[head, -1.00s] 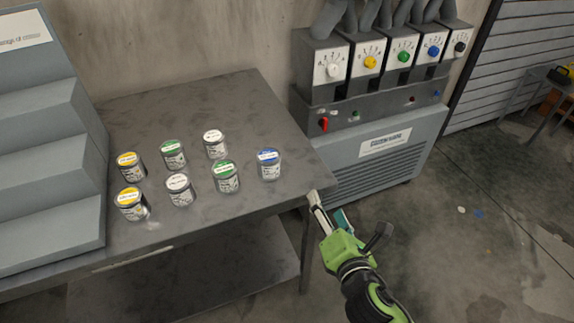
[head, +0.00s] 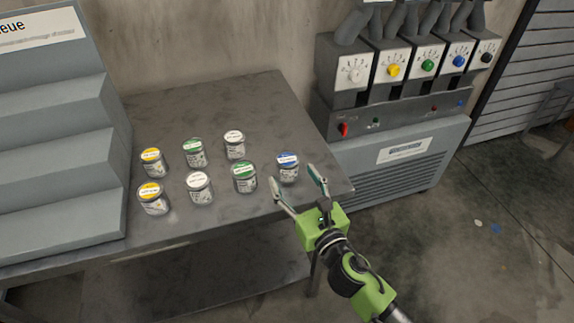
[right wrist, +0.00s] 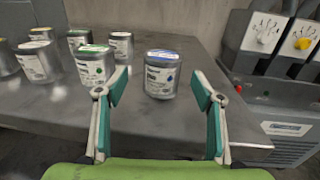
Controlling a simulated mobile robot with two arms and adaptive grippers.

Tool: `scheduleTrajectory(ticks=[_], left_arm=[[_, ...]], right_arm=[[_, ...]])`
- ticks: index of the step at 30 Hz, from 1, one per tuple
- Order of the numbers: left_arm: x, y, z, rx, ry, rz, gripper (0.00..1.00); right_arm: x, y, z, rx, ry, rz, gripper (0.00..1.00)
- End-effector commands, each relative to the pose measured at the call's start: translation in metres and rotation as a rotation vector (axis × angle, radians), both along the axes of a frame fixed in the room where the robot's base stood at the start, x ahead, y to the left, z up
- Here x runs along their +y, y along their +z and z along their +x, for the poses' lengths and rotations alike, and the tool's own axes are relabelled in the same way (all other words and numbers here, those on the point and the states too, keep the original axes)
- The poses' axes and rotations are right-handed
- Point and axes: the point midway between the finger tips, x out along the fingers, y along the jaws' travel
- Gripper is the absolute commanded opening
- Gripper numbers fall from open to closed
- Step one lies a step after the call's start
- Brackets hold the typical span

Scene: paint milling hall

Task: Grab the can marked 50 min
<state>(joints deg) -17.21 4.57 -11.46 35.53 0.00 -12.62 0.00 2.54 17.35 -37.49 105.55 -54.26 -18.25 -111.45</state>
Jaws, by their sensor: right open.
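Several small paint cans stand upright on a dark metal table (head: 240,105). They are a blue-lidded can (head: 287,168), two green-lidded cans (head: 244,178) (head: 194,153), two white-lidded cans (head: 199,188) (head: 235,145) and two yellow-lidded cans (head: 153,199) (head: 152,162). The lid print is too small to read, so I cannot tell which is marked 50 min. My right gripper (head: 298,187) is open and empty at the table's front right. In the right wrist view the blue-lidded can (right wrist: 162,75) stands ahead, between the open fingers (right wrist: 160,92) but beyond their tips. My left gripper is not in view.
A grey stepped rack (head: 62,150) stands at the table's left. A dispensing machine (head: 395,125) with coloured knobs stands behind on the right. The table's back is clear. The green-lidded can stands close left of the blue-lidded one.

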Motion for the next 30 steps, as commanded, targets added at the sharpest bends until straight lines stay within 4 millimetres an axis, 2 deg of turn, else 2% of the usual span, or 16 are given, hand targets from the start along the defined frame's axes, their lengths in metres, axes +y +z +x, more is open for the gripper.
scheduleTrajectory(ticks=[5, 12, 16, 22, 23, 28, 30], left_arm=[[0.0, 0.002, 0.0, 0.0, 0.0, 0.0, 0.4], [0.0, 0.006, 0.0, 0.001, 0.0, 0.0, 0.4], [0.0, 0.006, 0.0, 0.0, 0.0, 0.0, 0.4], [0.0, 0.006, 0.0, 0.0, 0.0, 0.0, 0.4], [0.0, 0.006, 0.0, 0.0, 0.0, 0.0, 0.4], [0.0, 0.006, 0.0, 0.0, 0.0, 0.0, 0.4], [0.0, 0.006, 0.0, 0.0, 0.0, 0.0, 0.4]], right_arm=[[0.004, 0.001, 0.013, -0.001, 0.0, 0.001, 0.62], [0.015, 0.001, 0.045, 0.0, -0.001, 0.001, 0.62], [0.018, 0.0, 0.052, 0.0, 0.0, 0.001, 0.62], [0.018, 0.0, 0.052, 0.0, 0.001, 0.001, 0.62], [0.018, 0.0, 0.052, 0.0, 0.001, 0.001, 0.59], [0.018, 0.0, 0.052, 0.001, 0.0, 0.001, 0.15], [0.018, 0.0, 0.052, 0.002, 0.0, 0.001, 0.15]])
